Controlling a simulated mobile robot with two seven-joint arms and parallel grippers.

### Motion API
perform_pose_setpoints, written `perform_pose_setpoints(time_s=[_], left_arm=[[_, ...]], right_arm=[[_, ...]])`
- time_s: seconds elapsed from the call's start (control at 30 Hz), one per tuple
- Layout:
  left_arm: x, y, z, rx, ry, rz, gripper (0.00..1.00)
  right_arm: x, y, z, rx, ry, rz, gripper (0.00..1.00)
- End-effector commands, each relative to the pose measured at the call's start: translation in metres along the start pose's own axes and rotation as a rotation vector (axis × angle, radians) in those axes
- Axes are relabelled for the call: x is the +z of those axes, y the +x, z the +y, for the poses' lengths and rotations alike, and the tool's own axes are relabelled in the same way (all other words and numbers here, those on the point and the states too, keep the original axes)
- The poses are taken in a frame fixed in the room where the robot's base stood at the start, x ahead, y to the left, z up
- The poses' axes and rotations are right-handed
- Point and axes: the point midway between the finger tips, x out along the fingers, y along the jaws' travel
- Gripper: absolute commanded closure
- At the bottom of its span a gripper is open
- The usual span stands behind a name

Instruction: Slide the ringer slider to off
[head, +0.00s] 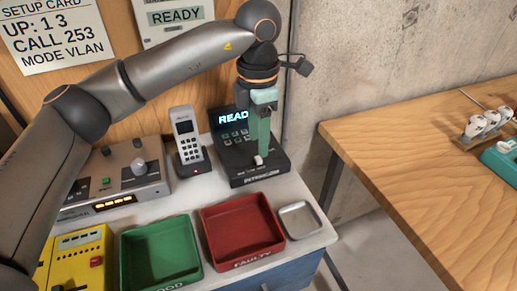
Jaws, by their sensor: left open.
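A black intercom-like unit (233,163) stands at the back right of the white-topped bench. Its lit display reads "READ", with the rest hidden behind my gripper. A small white slider knob (258,160) shows on its top near the front edge. My left gripper (260,148) points down over the unit, with its green fingers right at the knob. It is open. I cannot tell whether the fingers touch the knob, and they hide part of the panel around it. My right gripper is not in view.
A cordless phone (187,138) stands left of the unit, beside a grey control box (120,178). In front are a green tray (160,252), a red tray (240,231) and a small metal dish (300,220). A wooden table (420,150) stands right, across a gap.

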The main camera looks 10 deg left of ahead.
Motion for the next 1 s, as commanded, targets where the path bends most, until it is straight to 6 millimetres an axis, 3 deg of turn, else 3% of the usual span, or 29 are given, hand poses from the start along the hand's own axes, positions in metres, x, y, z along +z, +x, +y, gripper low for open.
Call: perform_pose_setpoints(time_s=[0.23,0.63,1.0], left_arm=[[0.0,0.035,0.0,-0.001,0.0,0.001,0.47],[0.0,0.043,0.0,0.001,0.0,0.0,0.47],[0.0,0.043,0.0,0.0,0.0,0.0,0.88]], right_arm=[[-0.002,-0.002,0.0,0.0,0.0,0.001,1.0],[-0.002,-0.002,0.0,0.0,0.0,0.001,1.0],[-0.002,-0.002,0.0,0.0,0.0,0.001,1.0]])
